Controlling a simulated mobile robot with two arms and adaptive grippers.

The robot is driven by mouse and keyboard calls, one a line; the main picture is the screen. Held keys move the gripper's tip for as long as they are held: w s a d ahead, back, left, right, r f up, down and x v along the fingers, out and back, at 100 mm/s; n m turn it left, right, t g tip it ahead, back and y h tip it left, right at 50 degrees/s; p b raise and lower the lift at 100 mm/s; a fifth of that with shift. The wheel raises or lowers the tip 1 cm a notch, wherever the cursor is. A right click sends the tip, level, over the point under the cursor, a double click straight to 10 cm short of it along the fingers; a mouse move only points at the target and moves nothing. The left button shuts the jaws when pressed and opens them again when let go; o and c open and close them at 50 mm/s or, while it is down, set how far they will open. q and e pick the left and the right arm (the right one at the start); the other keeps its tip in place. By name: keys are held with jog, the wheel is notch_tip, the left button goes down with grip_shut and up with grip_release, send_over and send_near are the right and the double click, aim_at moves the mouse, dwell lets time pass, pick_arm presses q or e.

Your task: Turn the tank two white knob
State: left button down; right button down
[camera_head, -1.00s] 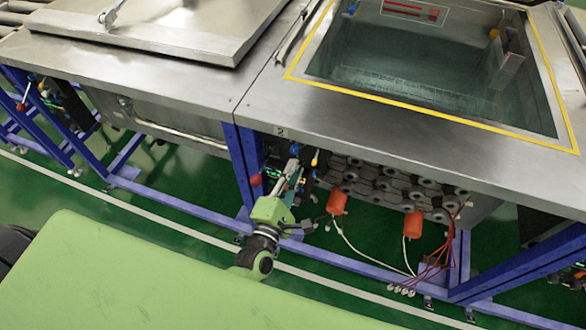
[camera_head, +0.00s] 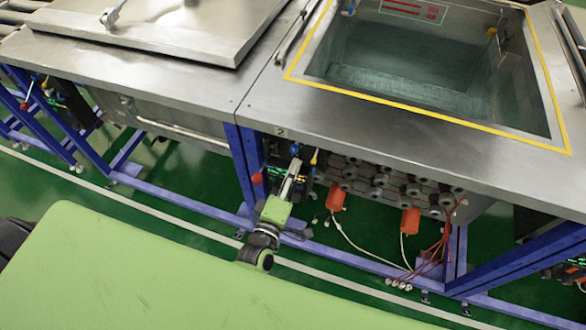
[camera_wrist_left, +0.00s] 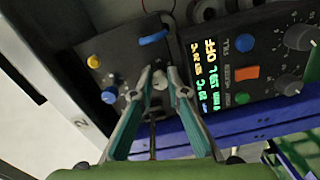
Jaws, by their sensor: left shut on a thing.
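Tank two (camera_head: 400,131) is the open steel tank with a yellow-edged opening and a "2" label on its front. Its control panel (camera_wrist_left: 108,62) sits under the front edge. My left gripper (camera_head: 294,166) reaches up to this panel from below. In the left wrist view, its fingers (camera_wrist_left: 159,80) are closed around a small pale knob (camera_wrist_left: 160,78) on the panel, mostly hidden between the fingertips. My right gripper is not in view.
Beside the knob are a blue handle (camera_wrist_left: 153,38), a yellow knob (camera_wrist_left: 94,61) and a blue button (camera_wrist_left: 109,96). A lit display (camera_wrist_left: 207,75) reads OFF. Orange cylinders (camera_head: 337,196) hang under the tank. A closed lid (camera_head: 160,35) covers the left tank.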

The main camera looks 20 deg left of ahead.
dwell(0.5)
pick_arm(q)
jog(key=c, duration=2)
grip_release()
jog(key=s, duration=1.2)
jog(key=shift+a, duration=0.15)
